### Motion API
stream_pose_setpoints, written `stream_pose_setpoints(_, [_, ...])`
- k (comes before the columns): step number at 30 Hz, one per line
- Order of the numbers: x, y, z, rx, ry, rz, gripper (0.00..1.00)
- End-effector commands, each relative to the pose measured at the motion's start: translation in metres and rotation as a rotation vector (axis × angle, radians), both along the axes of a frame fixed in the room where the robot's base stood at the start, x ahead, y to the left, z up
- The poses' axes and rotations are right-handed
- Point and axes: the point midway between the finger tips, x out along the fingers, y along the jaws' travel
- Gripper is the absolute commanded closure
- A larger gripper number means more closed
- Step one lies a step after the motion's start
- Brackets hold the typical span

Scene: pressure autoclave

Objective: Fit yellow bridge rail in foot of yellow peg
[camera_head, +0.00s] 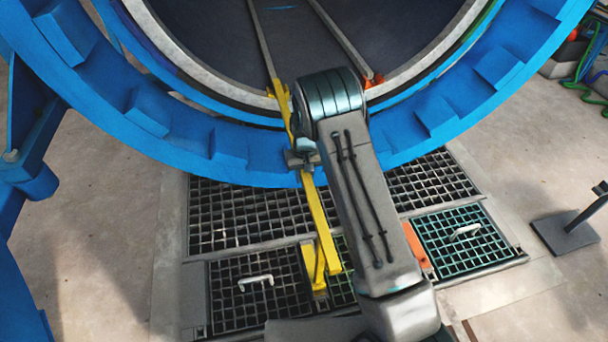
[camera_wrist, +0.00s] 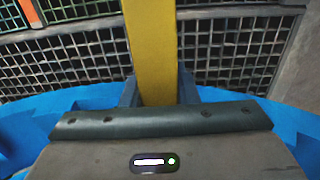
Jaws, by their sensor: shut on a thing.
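The yellow bridge rail (camera_head: 321,222) runs from the autoclave mouth, over the blue rim, down toward the floor grating. My gripper (camera_head: 302,158) is shut on the rail near its middle, at the rim; my arm partly hides it there. In the wrist view the yellow rail (camera_wrist: 151,45) passes between my fingers (camera_wrist: 158,92). The rail's upper end is by a yellow piece (camera_head: 271,93) at the end of the left inner track; whether they are joined I cannot tell. The rail's lower end is beside a yellow upright (camera_head: 314,268) at the grating, perhaps the yellow peg. Its foot is not clear.
The blue autoclave ring (camera_head: 250,148) arches over the floor grating (camera_head: 235,215). An orange piece (camera_head: 374,80) ends the right inner track, and an orange bar (camera_head: 416,245) lies beyond my arm. Grating panels have white handles (camera_head: 256,281). A dark stand (camera_head: 568,235) is at right.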

Motion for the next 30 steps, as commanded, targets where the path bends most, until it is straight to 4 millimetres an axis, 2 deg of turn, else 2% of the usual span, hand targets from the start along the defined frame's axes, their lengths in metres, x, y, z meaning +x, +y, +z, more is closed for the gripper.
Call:
stream_pose_setpoints(22, [0.001, 0.000, 0.027, 0.000, -0.001, 0.000, 1.00])
stream_pose_setpoints(30, [0.000, 0.000, 0.029, 0.000, -0.001, 0.000, 1.00])
